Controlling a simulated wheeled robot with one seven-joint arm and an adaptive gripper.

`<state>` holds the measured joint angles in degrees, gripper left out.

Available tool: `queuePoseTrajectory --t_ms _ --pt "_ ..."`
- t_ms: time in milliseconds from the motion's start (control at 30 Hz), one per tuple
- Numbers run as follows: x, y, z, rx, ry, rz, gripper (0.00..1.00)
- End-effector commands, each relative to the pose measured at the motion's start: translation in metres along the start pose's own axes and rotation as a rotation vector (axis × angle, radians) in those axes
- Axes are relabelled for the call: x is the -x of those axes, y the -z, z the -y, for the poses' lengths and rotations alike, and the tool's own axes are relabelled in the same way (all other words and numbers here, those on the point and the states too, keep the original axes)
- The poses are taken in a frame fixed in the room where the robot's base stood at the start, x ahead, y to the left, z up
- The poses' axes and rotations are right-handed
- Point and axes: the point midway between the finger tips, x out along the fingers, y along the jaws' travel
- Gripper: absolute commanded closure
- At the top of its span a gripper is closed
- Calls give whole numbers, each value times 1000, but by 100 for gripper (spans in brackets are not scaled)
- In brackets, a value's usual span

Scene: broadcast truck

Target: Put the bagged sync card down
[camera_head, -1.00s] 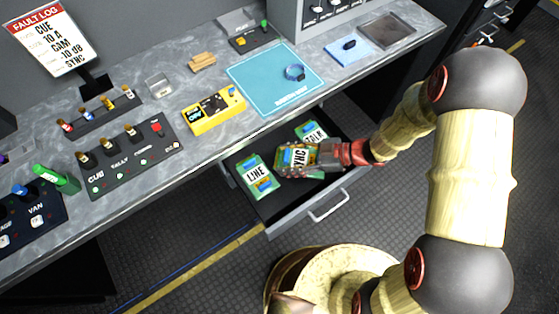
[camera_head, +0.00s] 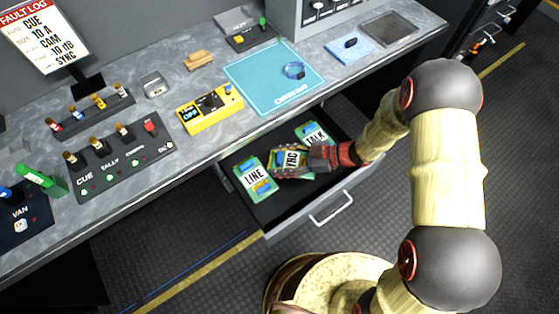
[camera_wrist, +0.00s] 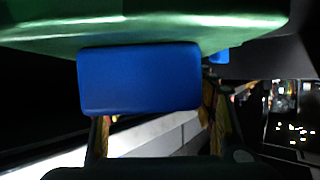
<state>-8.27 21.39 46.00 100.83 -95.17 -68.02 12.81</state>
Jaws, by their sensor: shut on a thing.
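The bagged sync card (camera_head: 291,158) is a green card with a white label, partly hidden by my gripper. It is in or just over the open drawer (camera_head: 277,222), between the LINE card (camera_head: 254,177) and the TALK card (camera_head: 316,135). My gripper (camera_head: 297,164) reaches in from the right and is shut on the sync card. In the wrist view a green surface (camera_wrist: 150,30) and a blue block (camera_wrist: 140,78) of the card fill the top, close to the fingers. I cannot tell whether the card touches the drawer floor.
The bench above the drawer holds a teal mat (camera_head: 262,85) with a blue ring, a yellow meter (camera_head: 210,108) and a switch box (camera_head: 120,155). The drawer handle (camera_head: 330,207) faces the floor aisle. Bare drawer floor shows at the front.

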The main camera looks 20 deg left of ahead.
Motion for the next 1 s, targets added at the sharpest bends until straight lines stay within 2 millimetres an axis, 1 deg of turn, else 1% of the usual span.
queuePoseTrajectory --t_ms 567,600,900,1000 --pt "-4 -11 0 -1 0 0 74" --pt "-4 -11 0 -1 0 0 44" --pt "-5 -12 1 -2 1 0 27" --pt "-5 -12 1 -2 1 0 26"
